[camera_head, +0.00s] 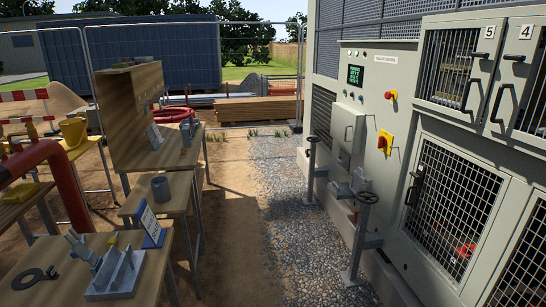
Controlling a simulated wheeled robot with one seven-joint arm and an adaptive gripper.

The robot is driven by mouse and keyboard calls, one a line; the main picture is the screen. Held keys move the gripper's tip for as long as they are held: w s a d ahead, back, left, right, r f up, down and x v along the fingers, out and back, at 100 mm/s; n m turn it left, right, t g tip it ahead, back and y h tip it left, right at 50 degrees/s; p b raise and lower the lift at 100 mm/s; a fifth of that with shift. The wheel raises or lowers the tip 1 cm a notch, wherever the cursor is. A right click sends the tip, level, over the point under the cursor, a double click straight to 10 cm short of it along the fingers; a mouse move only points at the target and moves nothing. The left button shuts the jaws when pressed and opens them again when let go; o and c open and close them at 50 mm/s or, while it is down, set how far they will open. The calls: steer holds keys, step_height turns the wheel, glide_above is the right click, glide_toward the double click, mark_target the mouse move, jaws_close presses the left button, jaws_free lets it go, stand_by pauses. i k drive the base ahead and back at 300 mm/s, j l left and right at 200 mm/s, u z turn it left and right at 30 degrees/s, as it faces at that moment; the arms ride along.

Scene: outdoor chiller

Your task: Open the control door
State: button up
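The grey chiller cabinet (408,60) stands along the right side. On its panel are a small dark screen (355,75) with green text and a label strip above. Below the screen a small grey cover (347,128) with a handle lies flat against the panel and looks closed. I cannot tell for certain which door is the control door. Mesh doors marked 5 (449,72) and 4 (533,100) have dark handles and look closed. A larger mesh door (447,205) below, with a dark handle at its left edge, looks closed too. My gripper is not in view.
A red emergency button (391,95) and a red-yellow switch (384,142) sit on the panel. Valve handwheels (366,198) on posts stand before the cabinet. Workbenches with a vise (115,272) and a red pipe (62,180) fill the left. A dirt and gravel path (285,210) between is clear.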

mark_target(344, 122)
steer(key=i, duration=2.05)
steer(key=i+z, duration=0.1)
steer(key=i, duration=0.4)
steer(key=i+j+z, duration=0.1)
steer(key=i, duration=0.4)
steer(key=i+j, duration=0.15)
steer(key=i, duration=0.35)
steer(key=i+j+z, duration=0.15)
steer(key=i, duration=0.4)
steer(key=i+j+z, duration=0.25)
steer(key=i, duration=0.25)
steer(key=l, duration=0.1)
